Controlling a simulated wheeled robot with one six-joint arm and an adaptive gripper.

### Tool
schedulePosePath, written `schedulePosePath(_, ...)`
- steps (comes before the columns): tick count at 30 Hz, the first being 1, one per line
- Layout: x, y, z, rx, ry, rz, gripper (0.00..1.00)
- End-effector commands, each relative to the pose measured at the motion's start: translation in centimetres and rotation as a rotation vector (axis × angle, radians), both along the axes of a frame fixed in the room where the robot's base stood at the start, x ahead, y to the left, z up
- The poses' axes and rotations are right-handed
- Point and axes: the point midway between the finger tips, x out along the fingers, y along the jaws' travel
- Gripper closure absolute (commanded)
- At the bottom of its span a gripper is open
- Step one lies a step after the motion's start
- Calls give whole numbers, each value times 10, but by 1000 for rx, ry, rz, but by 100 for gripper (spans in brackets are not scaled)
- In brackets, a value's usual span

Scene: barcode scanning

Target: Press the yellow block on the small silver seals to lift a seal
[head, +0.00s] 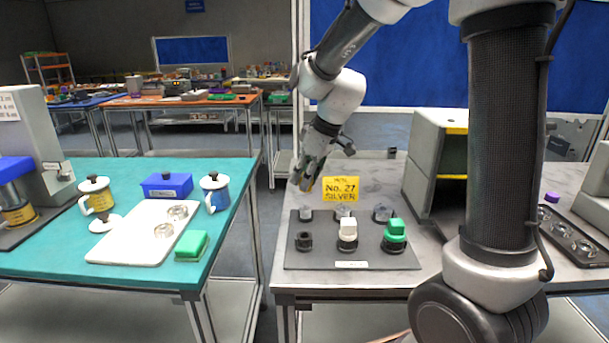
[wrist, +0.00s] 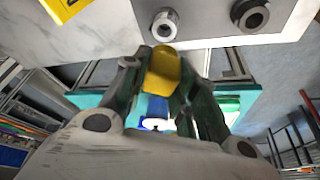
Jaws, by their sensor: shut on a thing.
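My gripper (head: 308,178) is shut on the yellow block (wrist: 161,72), which sits between the two fingertips in the wrist view. In the head view only a small piece of the block shows below the fingers. The gripper is above the back left of the grey mat (head: 292,255), apart from the seals. Small silver seals stand in the mat's back row: left (head: 306,214), middle (head: 343,210) and right (head: 382,213). One silver seal (wrist: 165,25) shows beyond the block in the wrist view.
In the mat's front row are an empty black holder (head: 304,241), a white block (head: 348,229) and a green block (head: 395,233). A yellow "No. 27 SILVER" sign (head: 341,189) stands behind the seals. A grey box (head: 425,160) stands to the right.

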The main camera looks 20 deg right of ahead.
Motion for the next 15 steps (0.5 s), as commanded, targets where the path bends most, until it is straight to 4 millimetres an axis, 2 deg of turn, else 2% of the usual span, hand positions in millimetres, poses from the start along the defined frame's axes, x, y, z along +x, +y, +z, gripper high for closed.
schedulePosePath(5,4,-1,-2,8,-9,-38,96)
schedulePosePath(15,4,-1,-32,9,-7,-42,96)
